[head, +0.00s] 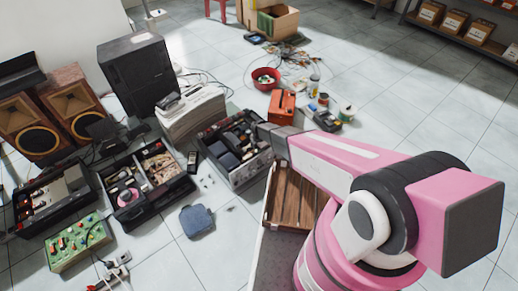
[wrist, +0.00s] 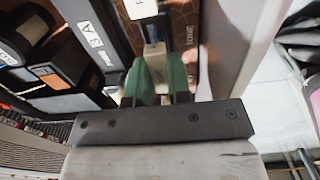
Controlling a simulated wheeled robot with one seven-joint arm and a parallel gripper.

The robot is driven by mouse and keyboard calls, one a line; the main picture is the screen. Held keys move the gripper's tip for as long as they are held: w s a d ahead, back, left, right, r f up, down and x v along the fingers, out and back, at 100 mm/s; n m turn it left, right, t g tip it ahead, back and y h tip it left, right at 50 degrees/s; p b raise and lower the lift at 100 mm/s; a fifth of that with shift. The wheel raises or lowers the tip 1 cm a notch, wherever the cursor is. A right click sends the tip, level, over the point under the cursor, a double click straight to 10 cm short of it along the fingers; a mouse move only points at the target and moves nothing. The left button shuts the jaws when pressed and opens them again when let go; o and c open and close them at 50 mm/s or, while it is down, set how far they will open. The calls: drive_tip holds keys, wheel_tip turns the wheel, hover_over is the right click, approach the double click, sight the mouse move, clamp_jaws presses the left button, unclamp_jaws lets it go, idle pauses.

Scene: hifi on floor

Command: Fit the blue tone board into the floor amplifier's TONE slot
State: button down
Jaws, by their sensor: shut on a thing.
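The floor amplifier (head: 236,150) is an open grey case with dark modules inside, left of my arm's end. In the wrist view, the word TONE shows on a brown panel (wrist: 188,12) inside it. My gripper (wrist: 157,72) has green fingers pointing down into the case beside this lettering. The fingers are shut on a pale piece (wrist: 155,62). A white label shows just beyond it.
Dark modules (wrist: 35,30) stand close to the left of my fingers, and a grey case wall (wrist: 238,40) is close on the right. Around the amplifier are a black parts case (head: 150,185), a paper stack (head: 190,115), an orange box (head: 282,106) and a wooden tray (head: 292,195).

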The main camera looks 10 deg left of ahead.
drive_tip(key=c, duration=1)
unclamp_jaws()
wheel_tip(320, 180, up, 11)
drive_tip(key=shift+f, duration=0.15)
